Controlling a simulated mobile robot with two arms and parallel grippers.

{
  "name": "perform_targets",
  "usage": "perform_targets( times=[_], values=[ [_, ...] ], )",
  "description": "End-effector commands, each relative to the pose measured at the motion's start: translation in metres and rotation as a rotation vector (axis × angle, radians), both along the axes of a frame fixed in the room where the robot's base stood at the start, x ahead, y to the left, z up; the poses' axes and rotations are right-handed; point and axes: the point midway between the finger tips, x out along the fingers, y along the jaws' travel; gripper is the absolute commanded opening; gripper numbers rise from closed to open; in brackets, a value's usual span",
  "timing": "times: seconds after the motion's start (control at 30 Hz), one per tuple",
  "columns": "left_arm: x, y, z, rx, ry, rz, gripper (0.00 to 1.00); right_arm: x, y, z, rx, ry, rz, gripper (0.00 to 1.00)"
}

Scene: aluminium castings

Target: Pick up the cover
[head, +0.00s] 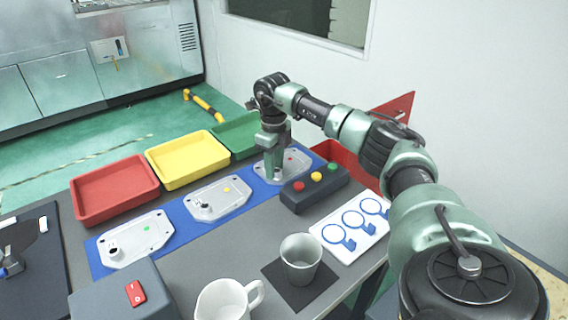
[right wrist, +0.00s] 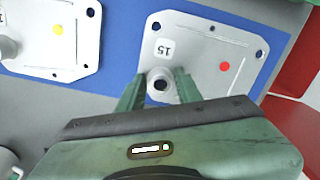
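Three silver cast covers lie in a row on a blue mat (head: 168,216). The one with a red dot (head: 298,166) is at the far right end, marked 15 in the right wrist view (right wrist: 198,66). The yellow-dot cover (head: 232,201) is in the middle and the green-dot cover (head: 132,246) is nearest. My right gripper (head: 273,178) points down over the red-dot cover. In the right wrist view its fingers (right wrist: 160,78) are apart, on either side of the cover's round hollow boss; I cannot tell if they touch it. My left gripper is not in view.
Red (head: 112,184), yellow (head: 186,153) and green (head: 232,132) trays stand behind the mat. A button box (head: 314,189) sits right of the red-dot cover. A grey cup (head: 301,252), a white mug (head: 222,302) and a white card with blue rings (head: 340,248) are in front.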

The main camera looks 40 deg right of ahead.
Motion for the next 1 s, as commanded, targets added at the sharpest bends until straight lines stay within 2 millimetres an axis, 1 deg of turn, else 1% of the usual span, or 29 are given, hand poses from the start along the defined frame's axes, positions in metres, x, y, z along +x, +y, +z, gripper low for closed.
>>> perform_targets(
  times=[0.03, 0.07, 0.7, 0.77, 0.87, 0.97, 1.0],
  values=[
    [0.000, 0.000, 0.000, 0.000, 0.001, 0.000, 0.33, 0.000, 0.000, 0.000, 0.000, 0.000, 0.000, 0.09],
    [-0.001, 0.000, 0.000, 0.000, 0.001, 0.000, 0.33, 0.000, 0.000, 0.000, 0.000, 0.000, 0.000, 0.00],
    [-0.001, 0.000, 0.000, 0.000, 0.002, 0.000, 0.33, 0.001, 0.000, 0.004, 0.000, -0.002, 0.000, 0.00],
    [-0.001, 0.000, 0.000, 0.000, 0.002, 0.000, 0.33, 0.001, 0.000, 0.007, 0.000, -0.003, 0.000, 0.00],
    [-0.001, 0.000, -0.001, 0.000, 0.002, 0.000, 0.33, 0.001, 0.000, 0.018, 0.001, -0.006, 0.000, 0.00],
    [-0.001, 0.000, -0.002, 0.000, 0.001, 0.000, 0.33, 0.001, 0.000, 0.034, 0.000, -0.007, 0.000, 0.00],
    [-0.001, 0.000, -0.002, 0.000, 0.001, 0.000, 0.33, 0.002, 0.000, 0.043, 0.001, -0.007, 0.000, 0.00]
  ],
)
